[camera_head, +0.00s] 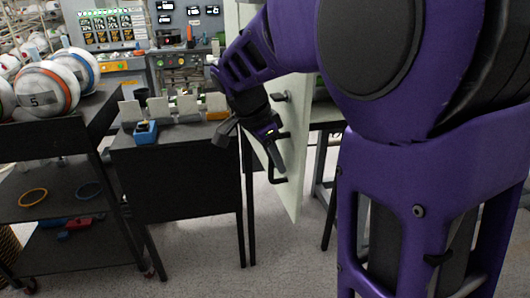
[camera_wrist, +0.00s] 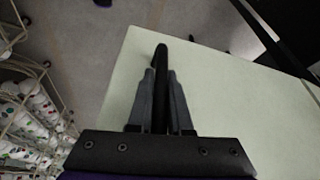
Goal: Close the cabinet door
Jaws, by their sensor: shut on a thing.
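The cabinet door (camera_head: 294,190) is a tall pale panel standing out at an angle in the middle of the head view, swung open. It also fills much of the wrist view (camera_wrist: 225,95). A black bar handle (camera_head: 277,180) is fixed to its face. My gripper (camera_head: 278,160) reaches down beside the door face. In the wrist view, my gripper's two fingers (camera_wrist: 160,80) are closed around the black handle (camera_wrist: 161,52), one on each side. The cabinet body is mostly hidden behind my purple arm.
A dark worktable (camera_head: 180,145) with a blue device (camera_head: 146,132) stands left of the door. A black cart (camera_head: 58,150) with balls (camera_head: 46,90) on top is farther left. Grey floor (camera_head: 215,270) is clear in front of the table.

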